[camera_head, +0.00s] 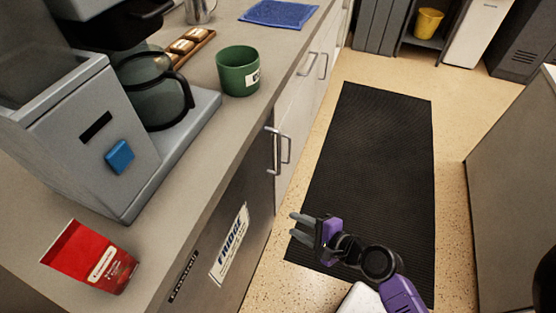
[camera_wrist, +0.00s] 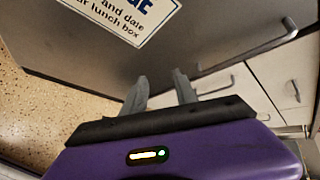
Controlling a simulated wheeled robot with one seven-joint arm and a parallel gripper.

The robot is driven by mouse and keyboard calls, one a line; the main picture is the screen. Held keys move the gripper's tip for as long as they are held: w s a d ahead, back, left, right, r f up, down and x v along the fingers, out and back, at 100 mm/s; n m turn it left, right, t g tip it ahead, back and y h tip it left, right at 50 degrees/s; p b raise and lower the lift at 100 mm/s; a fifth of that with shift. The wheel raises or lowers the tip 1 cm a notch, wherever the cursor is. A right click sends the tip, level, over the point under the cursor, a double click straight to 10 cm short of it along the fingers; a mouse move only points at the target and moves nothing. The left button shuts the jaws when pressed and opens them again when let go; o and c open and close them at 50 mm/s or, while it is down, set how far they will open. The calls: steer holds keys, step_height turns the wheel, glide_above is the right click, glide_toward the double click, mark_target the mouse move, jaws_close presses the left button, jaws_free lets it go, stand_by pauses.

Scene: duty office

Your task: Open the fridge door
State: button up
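The fridge is a dark grey front under the counter, and its door (camera_head: 258,205) is shut. A white "FRIDGE" label (camera_head: 230,244) is on it, and part of that label shows in the wrist view (camera_wrist: 122,17). The fridge handle (camera_head: 270,150) is a grey bar at the door's far edge; in the wrist view the handle (camera_wrist: 252,48) is at the upper right. My gripper (camera_head: 295,228) is open and empty, in front of the door and apart from the handle. In the wrist view its two fingers (camera_wrist: 160,88) point toward the door front.
Beside the fridge is a white cabinet (camera_head: 296,125) with its own handle (camera_head: 287,150). On the counter are a coffee machine (camera_head: 95,140), green mug (camera_head: 238,72) and red packet (camera_head: 90,258). A black mat (camera_head: 375,165) lies on clear floor; another counter (camera_head: 510,150) stands right.

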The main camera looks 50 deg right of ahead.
steer(key=w+d+m+t+y+b, duration=0.1)
steer(key=w+d+m+t+b, duration=0.1)
steer(key=w+d+m, duration=0.35)
steer(key=m+t+y+b, duration=0.2)
steer(key=m+t, duration=0.2)
steer(key=m, duration=0.1)
glide_toward(279, 153)
steer(key=w, duration=0.3)
steer(key=shift+n, duration=0.25)
steer(key=shift+w+a+f+b, duration=0.1)
steer(key=shift+w+a+b, duration=0.05)
steer(key=shift+w, duration=1.1)
steer(key=shift+w+a+b, duration=0.15)
steer(key=shift+w+a, duration=0.05)
steer(key=shift+w, duration=1)
steer(key=shift+w+a+f+b, duration=0.1)
steer(key=shift+w+a+b, duration=0.05)
steer(key=shift+w, duration=1.1)
jaws_close()
